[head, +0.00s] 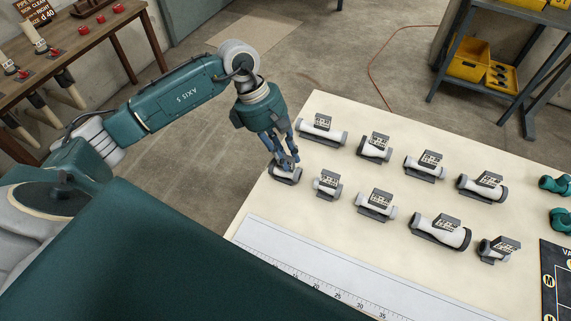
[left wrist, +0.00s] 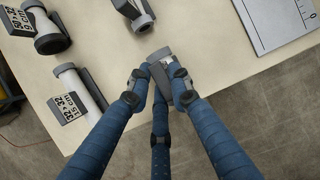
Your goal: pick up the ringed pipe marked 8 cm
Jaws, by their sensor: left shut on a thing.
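My left gripper (head: 287,163) is at the left edge of the cream table. It is shut on a short pale pipe with dark ends (head: 284,176). In the left wrist view the fingers (left wrist: 160,84) close around this pipe, and its grey end (left wrist: 160,55) shows between them. Its label is hidden, so I cannot read its length. I cannot tell whether it is clear of the table. Beside it, a longer pipe (left wrist: 82,88) carries a tag that reads 15 cm. My right gripper is not in view.
Several other tagged pipes stand in two rows on the cream table (head: 335,105), including close neighbours (head: 327,183) and (head: 323,130). A ruler board (head: 290,262) lies along the near edge. Teal parts (head: 556,184) lie at the right. Floor is open beyond the left edge.

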